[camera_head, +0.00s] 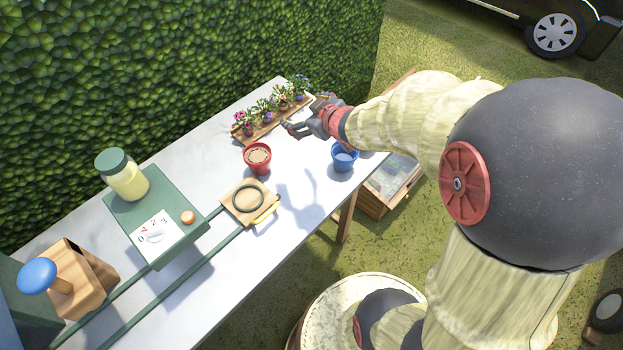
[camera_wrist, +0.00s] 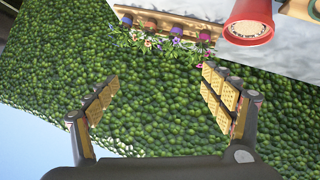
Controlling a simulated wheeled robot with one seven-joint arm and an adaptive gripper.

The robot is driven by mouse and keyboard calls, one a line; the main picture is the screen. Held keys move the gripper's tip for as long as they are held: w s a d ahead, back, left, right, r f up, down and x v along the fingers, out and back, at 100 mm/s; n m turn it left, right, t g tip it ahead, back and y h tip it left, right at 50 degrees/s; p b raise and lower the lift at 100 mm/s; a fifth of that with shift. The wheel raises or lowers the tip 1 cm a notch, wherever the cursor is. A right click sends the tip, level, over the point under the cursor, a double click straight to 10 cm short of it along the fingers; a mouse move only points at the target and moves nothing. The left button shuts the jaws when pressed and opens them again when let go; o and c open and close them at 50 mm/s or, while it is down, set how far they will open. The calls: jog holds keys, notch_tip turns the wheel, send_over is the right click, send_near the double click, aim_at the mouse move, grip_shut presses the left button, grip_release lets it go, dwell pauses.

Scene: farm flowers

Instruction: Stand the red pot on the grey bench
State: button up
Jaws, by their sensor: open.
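The red pot (camera_head: 257,160) stands upright on the pale grey bench (camera_head: 225,130), with light brown fill at its top. It also shows at the top right of the wrist view (camera_wrist: 248,24), partly cut off by the frame edge. My gripper (camera_head: 302,114) is above the bench, to the right of and beyond the red pot, near the flower row. In the wrist view its two padded fingers (camera_wrist: 159,76) are wide apart with nothing between them. The pot is outside the fingers and apart from them.
A wooden tray of small flowers (camera_head: 263,130) lies behind the pot. A blue pot (camera_head: 344,157) stands at the bench's right edge. A wooden plate with a dark ring (camera_head: 247,200) is in front. A green box (camera_head: 155,215) with a jar (camera_head: 124,177) stands left. A hedge (camera_head: 180,60) backs the bench.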

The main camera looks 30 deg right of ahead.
jog(key=s+r+m+g+h, duration=0.1)
jog(key=s+r+m+h, duration=0.15)
jog(key=s+r, duration=0.3)
jog(key=s+a+r+g, duration=0.1)
jog(key=s+a, duration=0.3)
jog(key=s, duration=0.3)
jog(key=s+a+r+m+g+y, duration=0.1)
jog(key=s+a+g, duration=0.1)
jog(key=s+a, duration=0.2)
jog(key=s+a+r+m+g+y, duration=0.1)
jog(key=s+a, duration=0.3)
jog(key=s, duration=0.6)
jog(key=shift+s+g, duration=0.35)
jog(key=shift+g, duration=0.25)
